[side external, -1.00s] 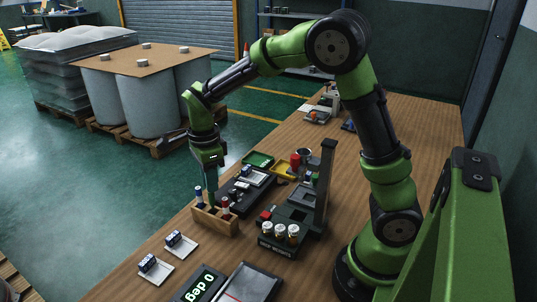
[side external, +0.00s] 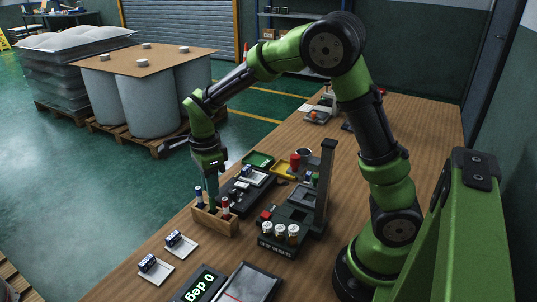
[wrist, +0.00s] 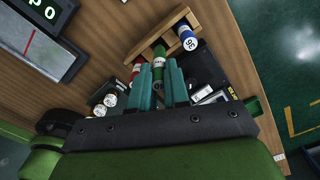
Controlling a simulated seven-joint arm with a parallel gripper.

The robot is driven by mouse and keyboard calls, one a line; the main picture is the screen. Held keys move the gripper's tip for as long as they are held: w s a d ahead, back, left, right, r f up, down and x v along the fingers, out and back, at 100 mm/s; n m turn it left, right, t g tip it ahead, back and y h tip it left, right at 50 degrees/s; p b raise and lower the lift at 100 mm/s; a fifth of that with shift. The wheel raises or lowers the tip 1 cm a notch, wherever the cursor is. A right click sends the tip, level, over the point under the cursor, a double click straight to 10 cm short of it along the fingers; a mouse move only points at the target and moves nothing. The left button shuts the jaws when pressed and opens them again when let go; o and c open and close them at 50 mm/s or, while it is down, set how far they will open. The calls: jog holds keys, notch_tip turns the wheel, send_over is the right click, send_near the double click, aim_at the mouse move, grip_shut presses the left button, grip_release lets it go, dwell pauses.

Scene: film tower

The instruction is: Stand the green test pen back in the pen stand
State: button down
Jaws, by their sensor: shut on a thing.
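The wooden pen stand (side external: 217,224) is on the table, and its rim also shows in the wrist view (wrist: 150,38). A blue pen (side external: 199,196) stands at its left end and a red pen (side external: 225,208) at its right end. My gripper (side external: 212,194) points down over the stand's middle. Its teal fingers are shut on the green test pen (wrist: 158,66), which is upright between the other two pens. The green pen's lower end appears to be in the stand's middle, but the stand's front hides how deep it sits.
Behind the stand is a dark tray (side external: 241,194) of small parts. To the right, a black rack (side external: 282,239) holds white-capped vials beside a dark upright post (side external: 326,185). Two white cards (side external: 156,268) with small blocks and a digital display (side external: 199,285) lie in front.

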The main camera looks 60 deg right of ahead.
jog(key=shift+f, duration=0.2)
jog(key=shift+f, duration=0.75)
jog(key=shift+c, duration=2.4)
grip_release()
jog(key=shift+r, duration=0.1)
jog(key=shift+r, duration=3.4)
